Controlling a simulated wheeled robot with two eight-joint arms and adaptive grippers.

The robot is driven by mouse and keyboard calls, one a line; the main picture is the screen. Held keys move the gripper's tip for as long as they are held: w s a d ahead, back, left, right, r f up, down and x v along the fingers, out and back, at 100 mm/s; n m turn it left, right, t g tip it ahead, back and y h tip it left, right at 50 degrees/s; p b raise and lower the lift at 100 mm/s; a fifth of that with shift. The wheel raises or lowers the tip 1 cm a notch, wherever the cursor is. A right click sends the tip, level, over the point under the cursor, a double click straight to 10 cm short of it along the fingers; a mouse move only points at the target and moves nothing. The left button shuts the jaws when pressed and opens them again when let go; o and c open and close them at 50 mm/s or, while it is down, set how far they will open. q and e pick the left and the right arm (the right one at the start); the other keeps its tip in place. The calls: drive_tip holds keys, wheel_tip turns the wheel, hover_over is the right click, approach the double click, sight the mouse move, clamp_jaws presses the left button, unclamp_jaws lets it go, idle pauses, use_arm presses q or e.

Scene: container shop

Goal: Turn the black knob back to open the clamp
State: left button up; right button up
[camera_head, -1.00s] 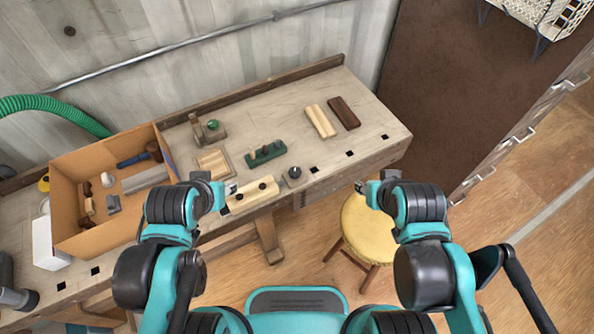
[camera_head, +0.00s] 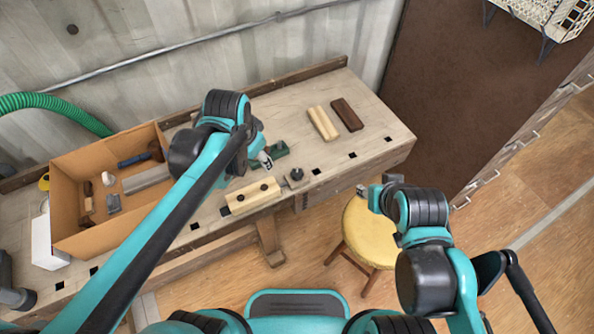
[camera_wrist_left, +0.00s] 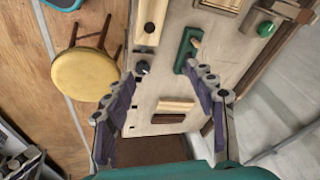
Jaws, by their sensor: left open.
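The black knob (camera_head: 297,173) stands at the bench's front edge, right of the pale wooden clamp block (camera_head: 240,202) with dark round spots on it. In the left wrist view the knob (camera_wrist_left: 142,67) shows near the tip of the left-hand finger, and the clamp block (camera_wrist_left: 149,22) lies beyond it. My left gripper (camera_head: 266,162) hangs over the bench, left of the knob and near the green plane. In the left wrist view its fingers (camera_wrist_left: 165,74) are spread with nothing between them. My right gripper (camera_head: 363,189) is over the stool; its fingers are too small to judge.
A green plane (camera_head: 280,151) lies behind the clamp block, partly hidden by my left gripper. A pale block (camera_head: 323,123) and a dark block (camera_head: 347,114) lie to the right. A cardboard box (camera_head: 70,205) of tools stands left. A yellow stool (camera_head: 368,238) stands in front.

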use_arm(q)
drive_tip(key=w+d+f+m+g, duration=0.2)
drive_tip(key=w+d+f+m, duration=0.3)
drive_tip(key=w+d+f, duration=0.15)
drive_tip(key=m+g+b, duration=0.1)
drive_tip(key=m, duration=0.1)
approach(297, 172)
drive_tip(key=shift+w+d+f+y, duration=0.1)
drive_tip(key=shift+y, duration=0.2)
drive_tip(key=shift+d+f+m+g, duration=0.15)
drive_tip(key=shift+f+m+g, duration=0.15)
drive_tip(key=shift+f, duration=0.05)
wheel_tip(297, 172, down, 8)
drive_tip(key=b, duration=0.3)
drive_tip(key=shift+r, duration=0.15)
drive_tip(key=c, duration=1.2)
